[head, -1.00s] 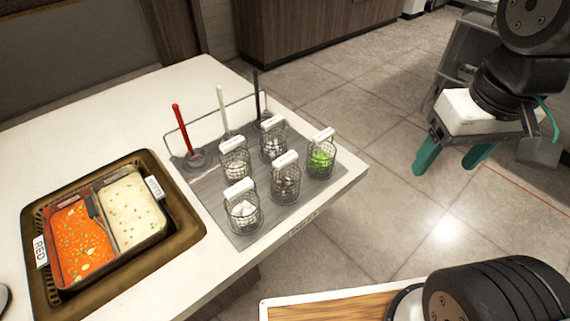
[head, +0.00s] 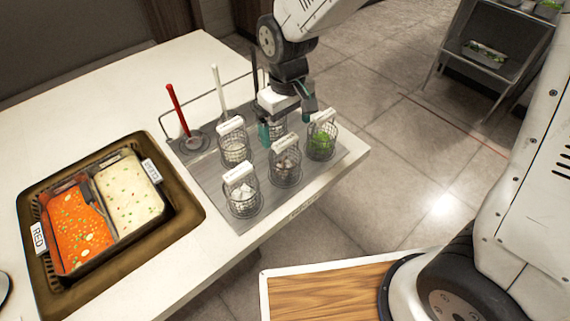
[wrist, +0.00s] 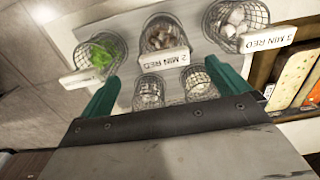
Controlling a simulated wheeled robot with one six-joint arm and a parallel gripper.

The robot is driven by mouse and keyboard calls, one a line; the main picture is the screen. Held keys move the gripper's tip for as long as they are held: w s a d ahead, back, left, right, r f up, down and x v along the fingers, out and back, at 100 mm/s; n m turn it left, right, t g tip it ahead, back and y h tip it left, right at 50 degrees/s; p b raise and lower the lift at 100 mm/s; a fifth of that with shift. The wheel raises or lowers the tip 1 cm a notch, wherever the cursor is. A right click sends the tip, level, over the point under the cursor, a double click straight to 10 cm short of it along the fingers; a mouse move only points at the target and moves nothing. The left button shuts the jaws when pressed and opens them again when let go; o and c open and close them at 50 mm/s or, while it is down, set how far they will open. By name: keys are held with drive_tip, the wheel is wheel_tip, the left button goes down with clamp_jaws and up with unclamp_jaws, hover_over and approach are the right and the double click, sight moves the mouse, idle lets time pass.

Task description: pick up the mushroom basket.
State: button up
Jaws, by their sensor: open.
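Several wire baskets with white label handles stand on a grey mat at the counter's right corner. The front-middle basket (head: 285,171) holds dark brown pieces; it shows in the wrist view (wrist: 160,34). The back-middle basket (head: 278,127) is partly hidden by my gripper in the head view and shows in the wrist view (wrist: 149,93). I cannot tell for certain which holds mushrooms. My gripper (head: 287,122) is open over the back-middle basket, with its teal fingers on either side of the basket in the wrist view (wrist: 167,87). Contact is not visible.
Close by are a green-filled basket (head: 321,142), a white-cube basket (head: 243,197) and a back-left basket (head: 234,150). A wire rack (head: 204,118) with red, white and black upright handles stands behind. A two-soup pot (head: 131,204) sits at left.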

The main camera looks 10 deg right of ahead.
sight(285, 155)
drive_tip(key=f, duration=0.8)
drive_tip(key=shift+s+a, duration=0.25)
drive_tip(key=shift+s, duration=0.1)
drive_tip(key=shift+r, duration=0.1)
drive_tip(key=c, duration=1.1)
